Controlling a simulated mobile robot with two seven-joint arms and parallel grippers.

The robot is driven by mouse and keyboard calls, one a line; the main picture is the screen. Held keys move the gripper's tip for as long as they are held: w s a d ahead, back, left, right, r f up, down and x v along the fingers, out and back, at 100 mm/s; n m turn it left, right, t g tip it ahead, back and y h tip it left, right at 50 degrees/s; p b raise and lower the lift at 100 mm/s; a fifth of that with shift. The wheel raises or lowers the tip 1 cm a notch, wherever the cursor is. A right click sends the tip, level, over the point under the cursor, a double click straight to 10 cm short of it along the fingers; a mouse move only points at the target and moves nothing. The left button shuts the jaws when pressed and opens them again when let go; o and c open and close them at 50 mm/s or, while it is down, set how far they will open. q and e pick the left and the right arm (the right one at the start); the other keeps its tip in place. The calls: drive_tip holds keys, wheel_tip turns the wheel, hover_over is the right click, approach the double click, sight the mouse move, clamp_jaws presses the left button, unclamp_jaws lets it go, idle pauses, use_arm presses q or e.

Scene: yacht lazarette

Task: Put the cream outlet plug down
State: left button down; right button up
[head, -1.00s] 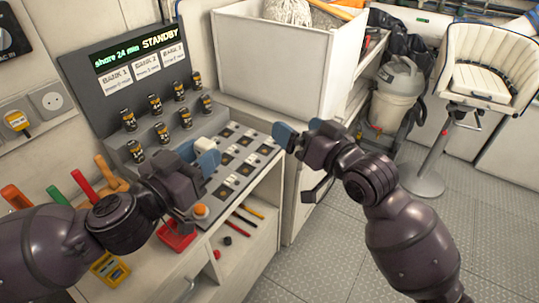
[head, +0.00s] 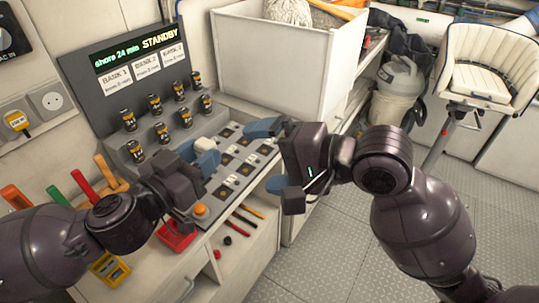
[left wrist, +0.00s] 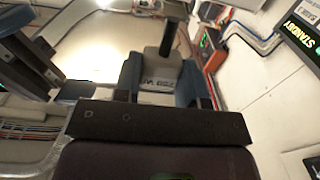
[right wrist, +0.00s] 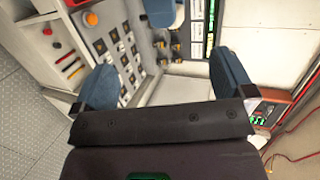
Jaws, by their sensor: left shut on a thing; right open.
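The cream outlet plug (head: 204,144) is held between the blue fingers of my left gripper (head: 197,155), above the left part of the grey panel with square pads (head: 232,158). In the left wrist view the plug (left wrist: 158,78) sits between both fingers, with a dark post pointing up and lettering on its near face. A gap to the panel cannot be judged. My right gripper (head: 268,156) is open and empty, over the panel's right edge. In the right wrist view its fingers (right wrist: 166,75) are wide apart, with the panel between and beyond them.
Several black-and-orange cylinders (head: 162,131) stand on the stepped rack below the STANDBY display (head: 140,58). An orange button (head: 200,210) is at the panel's near corner. A large white bin (head: 285,60) stands behind. A wall socket (head: 52,100) is at left.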

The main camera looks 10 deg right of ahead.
drive_tip(key=x, duration=1.2)
drive_tip(key=c, duration=0.7)
drive_tip(key=o, duration=0.7)
